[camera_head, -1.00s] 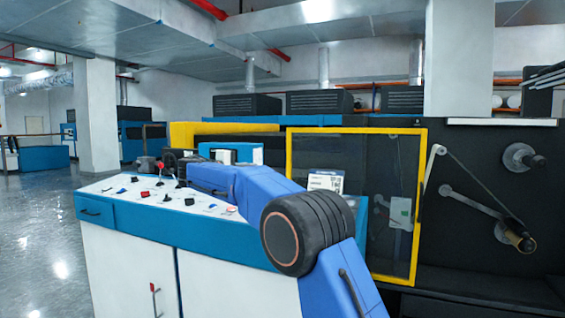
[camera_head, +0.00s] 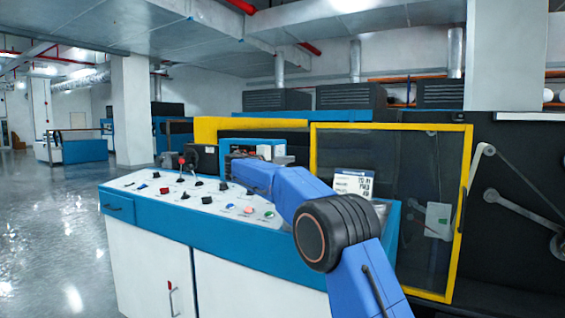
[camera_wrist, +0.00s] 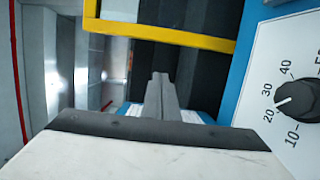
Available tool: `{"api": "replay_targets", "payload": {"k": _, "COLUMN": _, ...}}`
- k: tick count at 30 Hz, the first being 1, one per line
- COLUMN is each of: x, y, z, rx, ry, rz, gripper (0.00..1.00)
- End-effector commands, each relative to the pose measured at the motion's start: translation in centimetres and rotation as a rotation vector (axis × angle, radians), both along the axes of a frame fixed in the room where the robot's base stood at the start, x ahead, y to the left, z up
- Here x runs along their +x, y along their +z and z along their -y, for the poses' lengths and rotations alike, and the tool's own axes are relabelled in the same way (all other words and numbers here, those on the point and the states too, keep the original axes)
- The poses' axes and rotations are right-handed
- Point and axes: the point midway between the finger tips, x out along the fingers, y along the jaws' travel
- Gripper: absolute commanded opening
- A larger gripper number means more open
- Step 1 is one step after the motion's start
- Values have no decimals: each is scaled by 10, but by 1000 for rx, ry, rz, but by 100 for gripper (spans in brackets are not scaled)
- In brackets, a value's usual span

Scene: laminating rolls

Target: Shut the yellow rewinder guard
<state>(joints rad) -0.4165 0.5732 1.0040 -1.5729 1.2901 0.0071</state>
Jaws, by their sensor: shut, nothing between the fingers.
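The yellow rewinder guard (camera_head: 467,180) is a yellow frame around a see-through dark panel, right of centre in the head view. It stands upright in front of the black machine side. A yellow bar (camera_wrist: 165,33) crosses the top of the wrist view; I cannot tell which part it belongs to. My gripper (camera_wrist: 160,90) shows in the wrist view with its grey fingers shut and empty, apart from the yellow bar. In the head view my arm reaches over the control desk, and I cannot make out the fingertips there.
A white-topped blue control desk (camera_head: 150,230) with several knobs and switches stands left of the guard. A black dial (camera_wrist: 293,100) is close by at right in the wrist view. Web rollers (camera_head: 555,245) sit right of the guard. Floor (camera_head: 50,230) is clear at left.

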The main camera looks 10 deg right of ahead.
Motion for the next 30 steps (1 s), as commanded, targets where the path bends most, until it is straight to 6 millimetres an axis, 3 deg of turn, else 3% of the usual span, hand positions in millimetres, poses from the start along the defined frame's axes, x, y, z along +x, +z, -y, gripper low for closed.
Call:
{"api": "replay_targets", "payload": {"k": 9, "x": 26, "y": -1, "z": 32, "rx": -1, "ry": -1, "rz": -1, "gripper": 0}}
{"api": "replay_targets", "payload": {"k": 21, "x": 5, "y": 0, "z": 57, "rx": 1, "ry": 0, "rz": -1, "gripper": 0}}
{"api": "replay_targets", "payload": {"k": 30, "x": 1, "y": 0, "z": 62, "rx": 1, "ry": 0, "rz": -1, "gripper": 0}}
